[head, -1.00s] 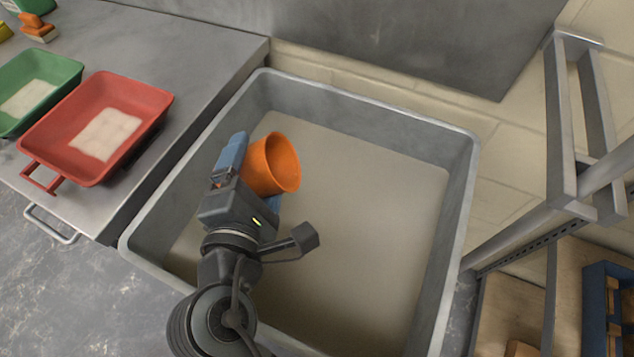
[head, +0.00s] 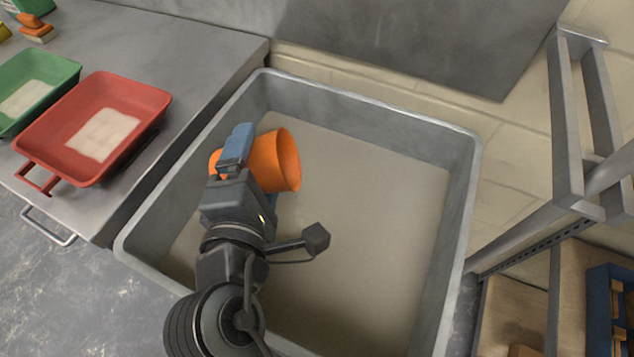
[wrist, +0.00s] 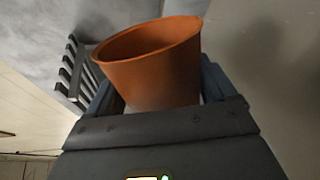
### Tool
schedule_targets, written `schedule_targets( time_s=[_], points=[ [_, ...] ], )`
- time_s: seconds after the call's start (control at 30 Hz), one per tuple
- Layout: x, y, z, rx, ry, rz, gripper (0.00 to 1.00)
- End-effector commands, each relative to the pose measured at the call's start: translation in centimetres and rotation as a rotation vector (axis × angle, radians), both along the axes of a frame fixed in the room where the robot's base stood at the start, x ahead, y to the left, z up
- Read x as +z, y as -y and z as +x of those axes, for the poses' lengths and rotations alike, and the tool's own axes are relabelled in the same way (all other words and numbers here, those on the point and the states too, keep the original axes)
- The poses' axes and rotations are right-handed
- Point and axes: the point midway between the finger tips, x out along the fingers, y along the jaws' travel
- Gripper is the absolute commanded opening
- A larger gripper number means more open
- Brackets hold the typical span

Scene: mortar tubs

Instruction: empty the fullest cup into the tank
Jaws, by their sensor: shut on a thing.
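An orange cup (head: 275,160) is held by my gripper (head: 240,160) over the grey tank (head: 375,115). The cup is tipped well over on its side, its mouth facing right in the head view. In the wrist view the cup (wrist: 155,70) sits between the blue fingers of my gripper (wrist: 160,95). I cannot see any stream coming from the cup, and its inside shows no clear contents. The tank holds a flat beige-grey layer across its floor.
A red tub (head: 150,100) and a green tub (head: 65,70), each with pale material, stand on the metal bench (head: 200,60) at left. A metal rack (head: 565,130) stands close on the right. A wall is behind the tank.

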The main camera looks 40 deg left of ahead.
Motion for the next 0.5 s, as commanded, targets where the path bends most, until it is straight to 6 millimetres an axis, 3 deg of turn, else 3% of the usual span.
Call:
schedule_targets(
  time_s=[0.5],
  points=[
    [0.52,0.91,0.73,0.000,-0.059,0.072,0.50]
  ],
)
